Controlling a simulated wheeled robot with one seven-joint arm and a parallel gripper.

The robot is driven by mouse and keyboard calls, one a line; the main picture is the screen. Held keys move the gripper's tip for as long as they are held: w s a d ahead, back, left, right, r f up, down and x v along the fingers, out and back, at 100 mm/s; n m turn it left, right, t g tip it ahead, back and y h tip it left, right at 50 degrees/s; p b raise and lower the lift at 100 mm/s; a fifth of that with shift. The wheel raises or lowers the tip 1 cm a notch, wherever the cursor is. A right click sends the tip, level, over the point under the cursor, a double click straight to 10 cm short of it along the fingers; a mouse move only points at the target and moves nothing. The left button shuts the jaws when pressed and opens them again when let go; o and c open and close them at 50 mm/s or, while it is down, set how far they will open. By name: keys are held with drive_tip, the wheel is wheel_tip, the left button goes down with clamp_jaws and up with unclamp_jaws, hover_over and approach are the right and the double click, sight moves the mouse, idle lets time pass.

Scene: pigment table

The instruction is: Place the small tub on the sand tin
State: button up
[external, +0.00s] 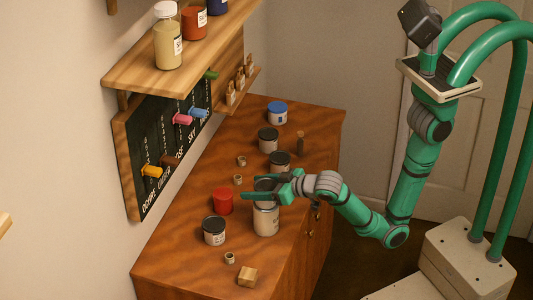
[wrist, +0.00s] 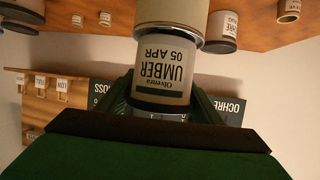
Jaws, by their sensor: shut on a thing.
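The small tub, pale with a dark lid and an "UMBER 05 APR" label, is in the wrist view (wrist: 165,68), which shows it upside down. My gripper (external: 262,193) is shut on it, and its dark fingers flank the lid in the wrist view. The tub's lid (external: 264,183) shows just above the fingers in the external view. A larger pale tin (external: 265,222) stands on the table directly below the tub. Its metal rim is at the tub's base in the wrist view (wrist: 168,22). Whether they touch I cannot tell. Its label is not readable, so I cannot confirm it is the sand tin.
A red tub (external: 223,202) and a dark-lidded tin (external: 214,232) stand close to the left. More tins, one blue-lidded (external: 277,114), stand toward the back. A wooden block (external: 247,277) lies near the front. A board with pegs (external: 160,150) and a shelf (external: 190,50) are on the wall.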

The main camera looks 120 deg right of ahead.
sight(271, 186)
drive_tip(key=o, duration=1.3)
drive_tip(key=shift+f, duration=0.1)
drive_tip(key=shift+v, duration=3.85)
drive_tip(key=shift+d, duration=0.1)
